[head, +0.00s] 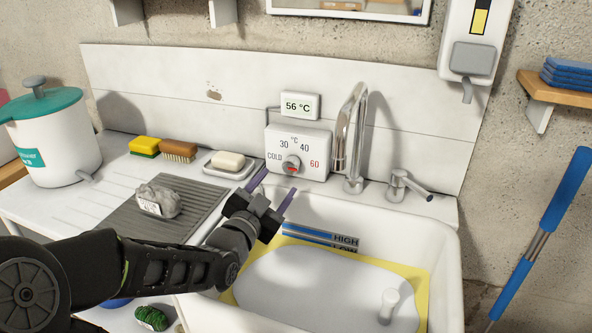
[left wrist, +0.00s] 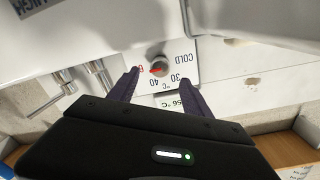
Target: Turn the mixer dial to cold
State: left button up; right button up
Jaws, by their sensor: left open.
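The mixer dial (head: 292,164) is a grey knob on a white panel (head: 312,148) marked COLD, 30, 40 and 60. Its red mark points toward the 60 side, away from COLD. A small display (head: 299,106) above it reads 56 °C. My left gripper (head: 274,188) is open and empty, just in front of and below the panel. In the left wrist view the picture is upside down; the knob (left wrist: 157,64) shows between and beyond the fingertips of the left gripper (left wrist: 159,78), apart from them. My right gripper is not in view.
A chrome tap (head: 357,130) and a lever (head: 407,187) stand to the right of the panel. The sink (head: 440,240) holds water below. A soap dish (head: 229,170), brushes and a ribbed mat lie to the left. A white canister (head: 55,140) stands far left.

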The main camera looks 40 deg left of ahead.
aim_at(289, 168)
pick_arm(q)
jog(key=shift+x, duration=3.8)
jog(key=shift+r, duration=0.1)
jog(key=shift+c, duration=0.3)
grip_shut()
